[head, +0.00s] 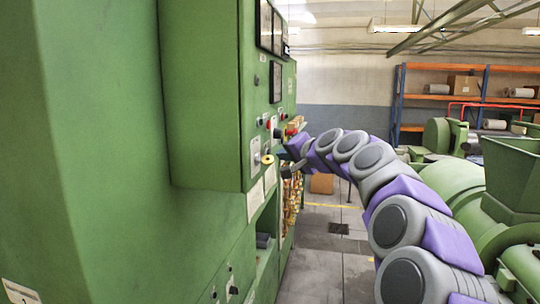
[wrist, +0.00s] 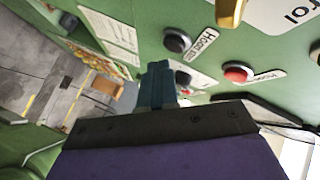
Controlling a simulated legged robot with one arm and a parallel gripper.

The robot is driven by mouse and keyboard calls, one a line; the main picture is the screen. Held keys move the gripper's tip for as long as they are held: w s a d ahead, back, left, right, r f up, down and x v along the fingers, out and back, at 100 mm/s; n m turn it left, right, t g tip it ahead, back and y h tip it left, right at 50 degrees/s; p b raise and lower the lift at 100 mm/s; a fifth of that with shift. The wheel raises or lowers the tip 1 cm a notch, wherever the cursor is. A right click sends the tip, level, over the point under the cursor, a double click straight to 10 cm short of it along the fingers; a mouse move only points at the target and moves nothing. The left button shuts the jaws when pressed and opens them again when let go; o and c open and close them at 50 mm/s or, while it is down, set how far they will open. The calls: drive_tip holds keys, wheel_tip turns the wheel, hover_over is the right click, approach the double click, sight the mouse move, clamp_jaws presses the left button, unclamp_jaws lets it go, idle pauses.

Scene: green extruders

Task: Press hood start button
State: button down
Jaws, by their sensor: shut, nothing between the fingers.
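In the wrist view, a black round button (wrist: 177,40) sits on the green panel beside a white label (wrist: 206,43) that seems to begin "Hood St"; the rest is hard to read. A second black button (wrist: 184,77) is just right of my fingertips. A red button (wrist: 237,74) with its own label is further right. My gripper (wrist: 158,78) is shut and empty, its fingers pointing at the panel below the first black button. I cannot tell whether the tips touch the panel. In the head view, my arm's end reaches the panel's edge.
The tall green cabinet (head: 205,100) fills the left. Floor (head: 335,245) is open below the arm; green machinery (head: 460,190) stands right, orange shelves (head: 440,97) behind.

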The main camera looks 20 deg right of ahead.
drive_tip(key=shift+a, duration=0.15)
idle(0.5)
drive_tip(key=shift+w+a+r, duration=0.1)
drive_tip(key=shift+w+a, duration=0.05)
drive_tip(key=shift+a, duration=0.1)
drive_tip(key=shift+w+a, duration=0.25)
drive_tip(key=shift+a, duration=0.1)
idle(0.8)
drive_tip(key=shift+d, duration=0.1)
drive_tip(key=shift+s+d, duration=0.45)
drive_tip(key=shift+d, duration=0.05)
drive_tip(key=shift+d, duration=0.15)
idle(0.4)
drive_tip(key=s+d, duration=0.1)
drive_tip(key=d, duration=0.1)
drive_tip(key=s+d+b, duration=0.1)
drive_tip(key=s+d, duration=0.1)
idle(0.3)
drive_tip(key=shift+w, duration=0.1)
idle(0.4)
